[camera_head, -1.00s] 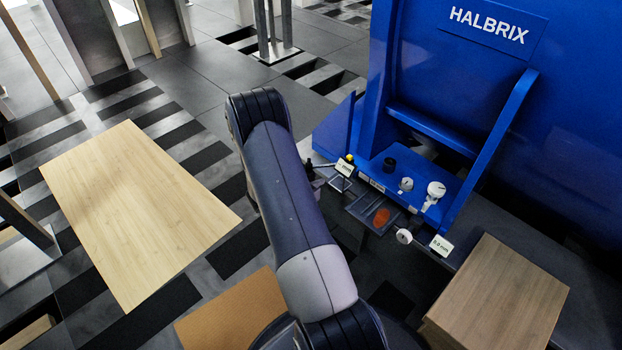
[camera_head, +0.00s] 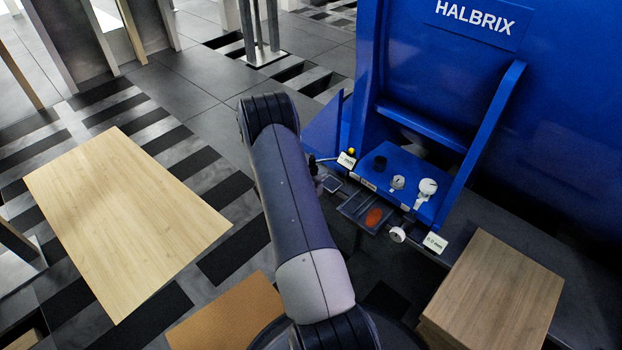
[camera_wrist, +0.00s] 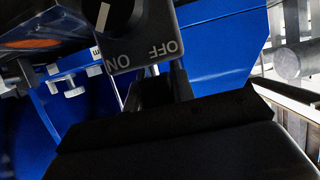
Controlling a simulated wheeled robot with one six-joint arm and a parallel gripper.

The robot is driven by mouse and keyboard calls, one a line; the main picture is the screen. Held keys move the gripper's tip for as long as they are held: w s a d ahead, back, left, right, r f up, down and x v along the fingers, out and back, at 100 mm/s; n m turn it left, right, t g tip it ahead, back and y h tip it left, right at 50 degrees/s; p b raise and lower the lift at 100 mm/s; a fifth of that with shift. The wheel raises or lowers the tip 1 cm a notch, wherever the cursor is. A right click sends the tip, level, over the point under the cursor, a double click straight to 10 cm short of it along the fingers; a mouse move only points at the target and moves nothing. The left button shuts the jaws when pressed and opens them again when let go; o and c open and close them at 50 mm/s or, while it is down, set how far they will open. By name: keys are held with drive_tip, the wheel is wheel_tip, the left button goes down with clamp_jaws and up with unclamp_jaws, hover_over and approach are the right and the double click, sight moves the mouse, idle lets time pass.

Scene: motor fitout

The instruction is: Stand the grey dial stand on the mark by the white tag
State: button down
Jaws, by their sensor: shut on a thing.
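My gripper (camera_wrist: 163,92) is shut on a dark grey block with a white-marked knob and the words ON and OFF. In the head view my arm hides most of the gripper. I cannot make out a mark beside either tag.
A wooden box (camera_head: 497,290) stands right; a pale board (camera_head: 125,220) left.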

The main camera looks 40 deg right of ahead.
drive_tip(key=shift+r+b+x, duration=0.15)
drive_tip(key=shift+b+x, duration=0.3)
drive_tip(key=shift+x, duration=0.8)
drive_tip(key=shift+r+b+x, duration=0.15)
drive_tip(key=shift+b+x, duration=0.25)
drive_tip(key=shift+x, duration=0.9)
drive_tip(key=shift+w+d+f+b, duration=0.1)
drive_tip(key=shift+d+f+b, duration=0.1)
drive_tip(key=shift+d, duration=0.7)
drive_tip(key=shift+w+d+f+b, duration=0.1)
drive_tip(key=shift+d+b, duration=0.1)
drive_tip(key=shift+d, duration=0.7)
drive_tip(key=shift+w+d+f+b, duration=0.1)
drive_tip(key=shift+d+b, duration=0.1)
drive_tip(key=shift+d, duration=0.7)
drive_tip(key=shift+f, duration=0.4)
drive_tip(key=c, duration=1.1)
unclamp_jaws()
drive_tip(key=shift+s, duration=0.1)
drive_tip(key=shift+a+f, duration=0.1)
drive_tip(key=shift+f, duration=0.05)
drive_tip(key=p+v, duration=0.3)
drive_tip(key=v, duration=0.7)
drive_tip(key=shift+a+r, duration=0.25)
drive_tip(key=shift+a, duration=0.05)
